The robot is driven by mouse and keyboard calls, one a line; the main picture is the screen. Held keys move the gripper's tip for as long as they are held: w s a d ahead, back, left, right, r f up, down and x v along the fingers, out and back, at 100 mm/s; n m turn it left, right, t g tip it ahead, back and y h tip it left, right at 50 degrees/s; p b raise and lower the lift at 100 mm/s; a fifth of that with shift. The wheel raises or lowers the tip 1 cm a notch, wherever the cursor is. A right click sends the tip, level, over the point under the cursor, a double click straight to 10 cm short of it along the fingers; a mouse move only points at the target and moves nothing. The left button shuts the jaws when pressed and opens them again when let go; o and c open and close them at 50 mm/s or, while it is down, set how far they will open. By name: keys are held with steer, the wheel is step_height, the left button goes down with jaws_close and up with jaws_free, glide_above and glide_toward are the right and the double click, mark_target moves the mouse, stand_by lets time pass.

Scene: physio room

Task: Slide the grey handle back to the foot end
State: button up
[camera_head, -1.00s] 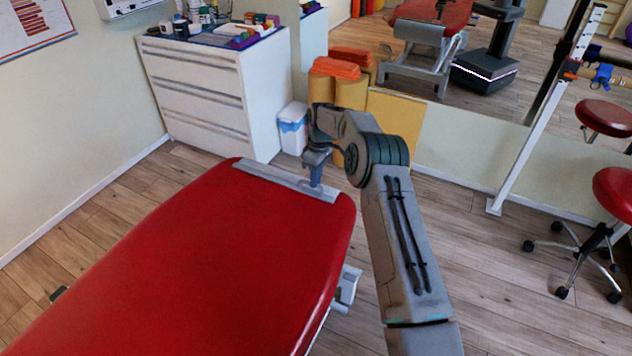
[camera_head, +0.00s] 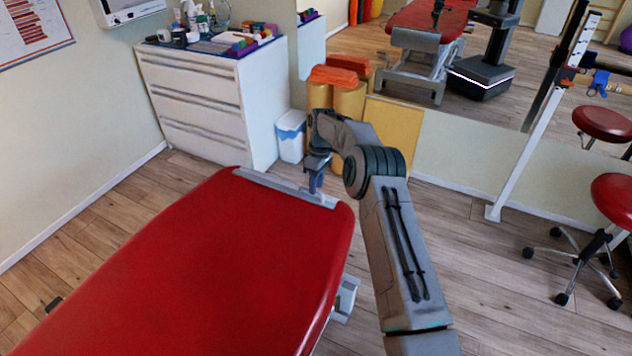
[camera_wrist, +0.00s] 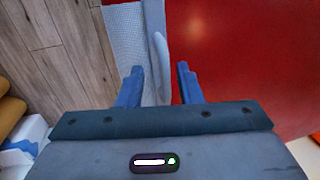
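A grey bar (camera_head: 268,186) lies across the far end of the red treatment couch (camera_head: 200,265). My gripper (camera_head: 315,178) points down over the right part of this bar. In the wrist view, a slim light-grey handle (camera_wrist: 160,58) stands on the grey bar, beside the red couch top (camera_wrist: 235,60). The two blue fingertips of my gripper (camera_wrist: 160,76) are apart, one on each side of the handle's near end. Gaps show between the handle and both fingers.
A white drawer cabinet (camera_head: 195,105) with bottles and boxes on top stands behind the couch. A white bin (camera_head: 291,137) and yellow rolls (camera_head: 349,101) stand beyond the couch end. A red stool (camera_head: 610,195) stands at the right. Wood floor (camera_head: 470,260) is free right of my arm.

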step_height(320, 180, up, 14)
steer(key=w+d+p, duration=0.1)
steer(key=w+p, duration=0.1)
steer(key=p, duration=0.2)
steer(key=shift+w+d+f+p, duration=0.15)
steer(key=shift+f+p, duration=0.1)
steer(key=shift+p, duration=0.05)
stand_by(0.4)
